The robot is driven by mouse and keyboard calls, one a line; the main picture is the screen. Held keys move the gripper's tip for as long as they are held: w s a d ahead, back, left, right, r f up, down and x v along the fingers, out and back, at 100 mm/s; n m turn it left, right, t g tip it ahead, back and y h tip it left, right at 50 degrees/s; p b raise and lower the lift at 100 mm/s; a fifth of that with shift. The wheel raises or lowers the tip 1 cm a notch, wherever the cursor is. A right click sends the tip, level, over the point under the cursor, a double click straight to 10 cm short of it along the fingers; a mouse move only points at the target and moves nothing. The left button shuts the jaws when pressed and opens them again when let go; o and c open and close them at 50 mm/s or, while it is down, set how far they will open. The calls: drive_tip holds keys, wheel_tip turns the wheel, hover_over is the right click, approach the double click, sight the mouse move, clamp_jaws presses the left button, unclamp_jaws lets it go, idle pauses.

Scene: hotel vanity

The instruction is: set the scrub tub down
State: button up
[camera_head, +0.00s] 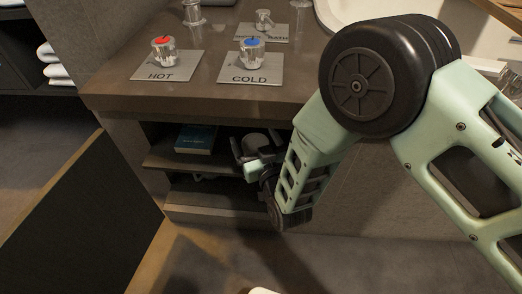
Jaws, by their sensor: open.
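A small grey round tub (256,142), likely the scrub tub, is inside the open cabinet under the counter, at the level of the upper shelf (165,158). My gripper (254,150) reaches into the cabinet from the right. Its dark fingers are open, one on either side of the tub in the picture. The gripper hides the tub's lower part, so I cannot tell whether the tub rests on the shelf or whether the fingers touch it.
A blue book (196,139) lies on the upper shelf, left of the tub. The open cabinet door (85,215) stands at the left. The counter (130,92) overhangs the shelves and carries glass-like taps on HOT (185,68) and COLD (270,77) plates. The lower shelf (195,193) looks mostly clear.

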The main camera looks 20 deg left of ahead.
drive_tip(key=p+v, duration=0.4)
drive_tip(key=v, duration=0.8)
